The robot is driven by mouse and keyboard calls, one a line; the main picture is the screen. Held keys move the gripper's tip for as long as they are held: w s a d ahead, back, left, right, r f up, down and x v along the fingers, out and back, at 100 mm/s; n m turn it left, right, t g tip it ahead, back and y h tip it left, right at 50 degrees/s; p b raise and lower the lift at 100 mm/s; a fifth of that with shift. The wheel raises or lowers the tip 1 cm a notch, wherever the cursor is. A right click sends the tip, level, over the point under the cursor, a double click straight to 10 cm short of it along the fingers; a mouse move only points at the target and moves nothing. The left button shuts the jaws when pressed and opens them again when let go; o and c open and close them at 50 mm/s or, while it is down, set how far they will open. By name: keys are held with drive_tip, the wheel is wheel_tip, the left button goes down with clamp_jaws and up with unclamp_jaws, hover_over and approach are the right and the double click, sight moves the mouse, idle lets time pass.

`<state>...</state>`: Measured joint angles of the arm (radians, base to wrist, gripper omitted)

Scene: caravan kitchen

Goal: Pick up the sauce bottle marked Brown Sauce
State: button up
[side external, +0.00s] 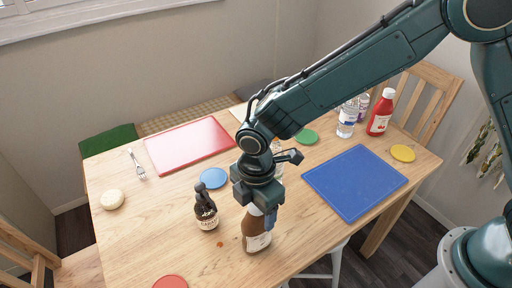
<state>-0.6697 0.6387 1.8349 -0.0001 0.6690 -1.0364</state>
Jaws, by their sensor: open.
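A brown bottle with a pale label (257,240) stands upright near the front middle of the wooden table; its print is too small to read. My gripper (263,210) is open and pointed down over this bottle, hiding its top. The fingers look to be around or beside its upper part; I cannot tell whether they touch it. A dark bottle with a black cap and a cream label (206,208) stands just to the left, apart from my gripper.
A red bottle (380,112) and a clear bottle (347,118) stand at the back right. A blue board (355,182) lies right, a red board (190,145) back left. Flat discs, a bun (112,199) and tongs (136,164) lie about. The table's left front is mostly clear.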

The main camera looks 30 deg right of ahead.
drive_tip(key=shift+f, duration=0.5)
drive_tip(key=shift+r, duration=0.1)
clamp_jaws()
